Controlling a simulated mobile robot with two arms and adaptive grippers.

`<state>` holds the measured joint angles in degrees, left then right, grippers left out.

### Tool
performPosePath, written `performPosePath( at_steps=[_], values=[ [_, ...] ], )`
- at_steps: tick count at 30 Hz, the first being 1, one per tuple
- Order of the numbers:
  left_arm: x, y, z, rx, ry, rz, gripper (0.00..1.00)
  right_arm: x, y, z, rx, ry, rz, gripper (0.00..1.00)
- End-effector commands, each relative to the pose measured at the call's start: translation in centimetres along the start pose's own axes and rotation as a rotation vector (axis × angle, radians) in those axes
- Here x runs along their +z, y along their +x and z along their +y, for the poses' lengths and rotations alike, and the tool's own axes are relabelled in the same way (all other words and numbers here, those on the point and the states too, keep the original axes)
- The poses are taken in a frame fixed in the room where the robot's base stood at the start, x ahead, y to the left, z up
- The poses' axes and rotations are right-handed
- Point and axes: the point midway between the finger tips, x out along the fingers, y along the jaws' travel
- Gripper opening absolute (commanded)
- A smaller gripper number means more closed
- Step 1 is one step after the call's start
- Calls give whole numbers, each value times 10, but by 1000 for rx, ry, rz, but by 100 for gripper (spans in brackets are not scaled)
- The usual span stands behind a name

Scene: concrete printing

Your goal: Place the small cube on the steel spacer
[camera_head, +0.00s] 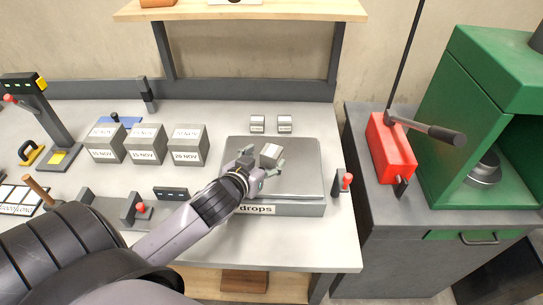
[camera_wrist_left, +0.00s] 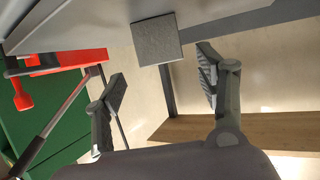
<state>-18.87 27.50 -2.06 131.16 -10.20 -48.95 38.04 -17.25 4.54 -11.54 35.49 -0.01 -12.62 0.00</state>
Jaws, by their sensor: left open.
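A small grey cube (camera_head: 270,153) is at the top of the steel plate marked "drops" (camera_head: 300,180), and looks turned at an angle. My left gripper (camera_head: 264,163) is open, its fingers near this cube. In the left wrist view the cube (camera_wrist_left: 157,38) shows beyond and between the spread fingertips (camera_wrist_left: 160,85), with gaps on both sides. A round stepped steel piece (camera_head: 484,168) sits inside the green frame at the right; it looks like the steel spacer, but I cannot tell for sure. My right gripper is out of view.
Two more small cubes (camera_head: 257,124) (camera_head: 285,124) stand behind the plate, and several larger labelled cubes (camera_head: 147,144) stand left. A red-knobbed stop (camera_head: 343,183) is right of the plate. A red box with a lever (camera_head: 390,148) stands before the green frame (camera_head: 455,125).

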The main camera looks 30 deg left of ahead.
Motion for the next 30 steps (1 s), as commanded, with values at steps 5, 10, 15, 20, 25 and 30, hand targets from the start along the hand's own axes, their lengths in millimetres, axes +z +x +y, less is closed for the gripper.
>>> performPosePath(
  at_steps=[5, 10, 15, 20, 25, 30],
  values=[
    [-2, 10, 0, 1, 1, 1, 65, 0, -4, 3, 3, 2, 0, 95],
    [-6, 33, -3, 0, 2, 1, 65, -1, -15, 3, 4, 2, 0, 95],
    [-4, 53, -3, 2, 0, 0, 65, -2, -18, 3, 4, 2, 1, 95],
    [-2, 58, -3, 2, 0, -1, 65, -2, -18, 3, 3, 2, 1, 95],
    [-2, 58, -3, 2, 0, -1, 63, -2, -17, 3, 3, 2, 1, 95],
    [-2, 58, -3, 2, 0, -1, 52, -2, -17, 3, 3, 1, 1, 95]
  ],
)
